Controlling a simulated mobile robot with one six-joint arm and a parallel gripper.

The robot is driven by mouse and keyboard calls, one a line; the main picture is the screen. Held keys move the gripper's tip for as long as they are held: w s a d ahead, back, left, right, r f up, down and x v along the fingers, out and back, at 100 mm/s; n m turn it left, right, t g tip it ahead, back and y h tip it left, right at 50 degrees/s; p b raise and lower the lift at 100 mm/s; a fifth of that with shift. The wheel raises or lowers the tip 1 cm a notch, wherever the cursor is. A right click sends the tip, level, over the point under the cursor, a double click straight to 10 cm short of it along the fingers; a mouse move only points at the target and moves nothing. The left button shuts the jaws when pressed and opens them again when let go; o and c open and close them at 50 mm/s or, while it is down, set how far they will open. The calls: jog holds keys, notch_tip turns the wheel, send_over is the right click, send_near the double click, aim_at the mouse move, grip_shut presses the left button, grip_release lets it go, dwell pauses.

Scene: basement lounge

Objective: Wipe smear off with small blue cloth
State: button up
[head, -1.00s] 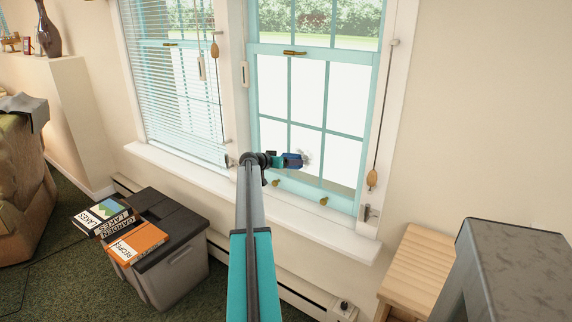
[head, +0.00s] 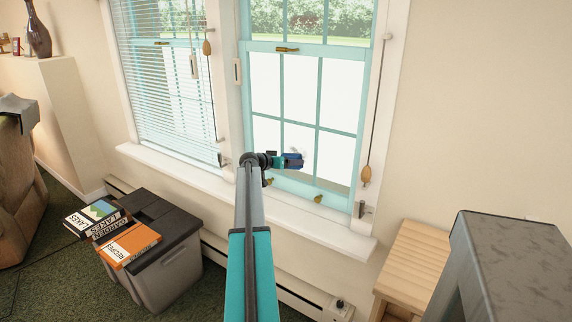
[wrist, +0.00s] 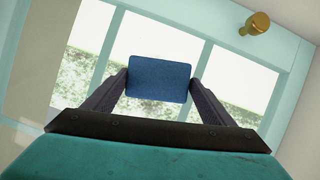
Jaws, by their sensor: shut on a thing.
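My gripper (head: 288,161) is at the lower sash of the right-hand window (head: 292,92), in front of its lower panes. It is shut on the small blue cloth (head: 294,160). In the wrist view the cloth (wrist: 158,78) is a flat blue block between the two dark fingers of the gripper (wrist: 158,88), with window panes behind it. A faint greyish smear (head: 305,153) shows on the glass just beside the cloth in the head view. The cloth may hide part of it. I cannot tell whether the cloth touches the glass.
A white sill (head: 290,215) runs below the windows. Brass fittings (head: 318,198) sit on the lower sash rail. A blind cord (head: 374,110) hangs at right. A grey bin (head: 165,265) with books stands below left, and a wooden slatted stool (head: 415,258) stands right.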

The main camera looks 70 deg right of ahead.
jog(key=shift+s+a+b, duration=0.15)
jog(key=shift+s+b, duration=0.25)
jog(key=shift+s, duration=0.55)
jog(key=shift+s+a+b, duration=0.15)
jog(key=shift+s+b, duration=0.25)
jog(key=shift+s, duration=0.5)
jog(key=shift+s+a+b, duration=0.3)
jog(key=shift+s+b, duration=0.05)
jog(key=shift+s, duration=0.55)
jog(key=shift+s+a+b, duration=0.3)
jog(key=shift+s+b, duration=0.05)
jog(key=shift+s, duration=0.5)
jog(key=shift+d+f+b, duration=0.1)
jog(key=shift+d+b, duration=0.05)
jog(key=shift+b, duration=0.15)
